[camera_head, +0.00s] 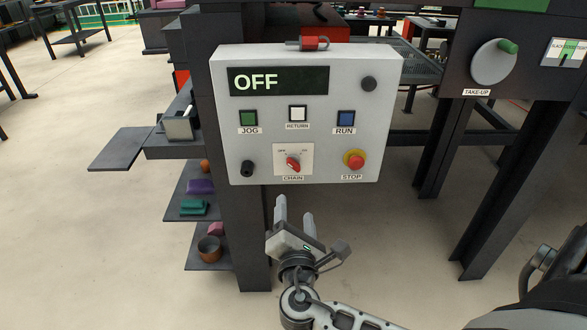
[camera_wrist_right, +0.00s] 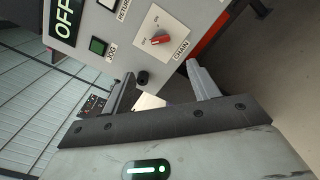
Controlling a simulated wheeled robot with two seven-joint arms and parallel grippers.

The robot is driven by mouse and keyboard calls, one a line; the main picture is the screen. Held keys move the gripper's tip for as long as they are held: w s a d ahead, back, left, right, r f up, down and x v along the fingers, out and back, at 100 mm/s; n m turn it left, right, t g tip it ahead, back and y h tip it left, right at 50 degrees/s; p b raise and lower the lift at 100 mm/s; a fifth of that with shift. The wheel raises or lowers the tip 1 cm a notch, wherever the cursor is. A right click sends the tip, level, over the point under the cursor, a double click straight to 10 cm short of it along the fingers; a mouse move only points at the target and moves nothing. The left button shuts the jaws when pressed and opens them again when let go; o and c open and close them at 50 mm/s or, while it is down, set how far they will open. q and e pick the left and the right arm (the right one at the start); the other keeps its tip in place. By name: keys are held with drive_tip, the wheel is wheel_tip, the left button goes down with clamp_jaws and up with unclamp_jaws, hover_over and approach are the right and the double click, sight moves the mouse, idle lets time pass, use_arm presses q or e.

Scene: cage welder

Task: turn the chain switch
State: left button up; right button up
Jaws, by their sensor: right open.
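The chain switch (camera_head: 293,164) is a red rotary knob on a white plate labelled CHAIN, low on the front of a grey control panel (camera_head: 220,110). Its pointer leans toward the OFF side, and the panel's display (camera_head: 279,81) reads OFF. The red knob (camera_wrist_right: 161,38) also shows in the right wrist view, beyond the fingers. My right gripper (camera_head: 295,212) is open and empty, below the panel and the chain switch, apart from both. Its two fingers (camera_wrist_right: 160,84) show spread in the right wrist view. My left gripper is not in view.
Near the switch are a black knob (camera_head: 247,168), a red STOP button (camera_head: 355,161) on yellow, and green JOG (camera_head: 248,118), white RETURN (camera_head: 298,113) and blue RUN (camera_head: 346,118) buttons. Shelves (camera_head: 183,207) with parts stand left. A TAKE-UP wheel (camera_head: 490,65) is at right. Floor space below is clear.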

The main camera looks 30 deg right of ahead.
sight(293, 168)
drive_tip(key=x, duration=1.5)
drive_tip(key=shift+a+p, duration=0.1)
drive_tip(key=shift+p, duration=0.25)
drive_tip(key=c, duration=1)
